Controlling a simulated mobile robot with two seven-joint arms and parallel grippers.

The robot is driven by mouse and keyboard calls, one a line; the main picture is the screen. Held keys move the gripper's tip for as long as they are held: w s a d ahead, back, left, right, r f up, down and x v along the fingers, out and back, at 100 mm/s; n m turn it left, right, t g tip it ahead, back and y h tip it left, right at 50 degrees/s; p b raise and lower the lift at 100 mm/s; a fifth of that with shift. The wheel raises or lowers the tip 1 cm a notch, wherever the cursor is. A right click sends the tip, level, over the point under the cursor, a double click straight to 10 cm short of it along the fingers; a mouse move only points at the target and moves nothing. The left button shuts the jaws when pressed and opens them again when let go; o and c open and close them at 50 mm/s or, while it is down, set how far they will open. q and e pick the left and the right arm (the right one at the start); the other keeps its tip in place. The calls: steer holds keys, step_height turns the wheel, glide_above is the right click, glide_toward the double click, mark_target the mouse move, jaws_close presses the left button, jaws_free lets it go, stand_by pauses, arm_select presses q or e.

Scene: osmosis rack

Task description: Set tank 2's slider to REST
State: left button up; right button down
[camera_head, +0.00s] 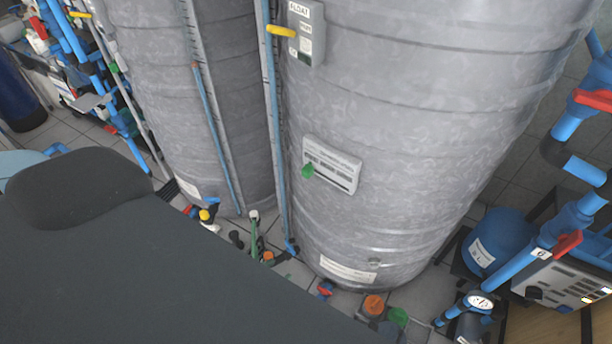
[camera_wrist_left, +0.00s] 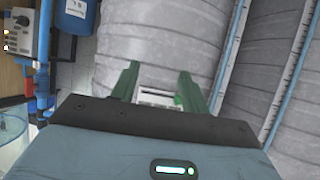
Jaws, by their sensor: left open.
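Two tall grey tanks stand side by side; the nearer, right one (camera_head: 420,120) fills the middle of the head view. Its front carries a pale label plate (camera_head: 335,166) with a green knob (camera_head: 308,171) at its left end. Higher up, a FLOAT plate (camera_head: 306,35) has a yellow handle (camera_head: 281,31) at its left. I cannot read which tank is number 2, nor any REST mark. In the left wrist view my left gripper (camera_wrist_left: 158,78) is open and empty. The pale plate (camera_wrist_left: 158,98) and a green bit (camera_wrist_left: 178,100) show between its green fingers. My right gripper is not in view.
Blue pipes with red valve handles (camera_head: 568,243), a blue vessel (camera_head: 497,240) and a control box (camera_head: 565,285) stand at the right. Low valves and fittings (camera_head: 373,305) sit at the tank's foot. The second tank (camera_head: 165,90) stands close at the left.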

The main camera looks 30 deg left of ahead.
arm_select(q)
steer(key=w+a+r+t+b, duration=0.1)
steer(key=w+a+r+t, duration=0.2)
steer(key=w, duration=0.6)
steer(key=t+b, duration=0.1)
steer(key=t, duration=0.1)
glide_toward(305, 175)
steer(key=w, duration=0.2)
steer(key=shift+w+d+f, duration=0.1)
steer(key=shift+w, duration=1.1)
steer(key=shift+w+d+f, duration=0.15)
steer(key=shift+w, duration=1.1)
steer(key=shift+w+d+f, duration=0.1)
steer(key=shift+w, duration=1.1)
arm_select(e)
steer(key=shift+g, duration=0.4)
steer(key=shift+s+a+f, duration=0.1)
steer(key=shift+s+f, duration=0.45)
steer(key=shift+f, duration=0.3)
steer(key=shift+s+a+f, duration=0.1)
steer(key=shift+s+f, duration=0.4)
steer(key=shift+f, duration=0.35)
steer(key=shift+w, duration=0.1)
arm_select(q)
steer(key=c, duration=0.7)
jaws_close()
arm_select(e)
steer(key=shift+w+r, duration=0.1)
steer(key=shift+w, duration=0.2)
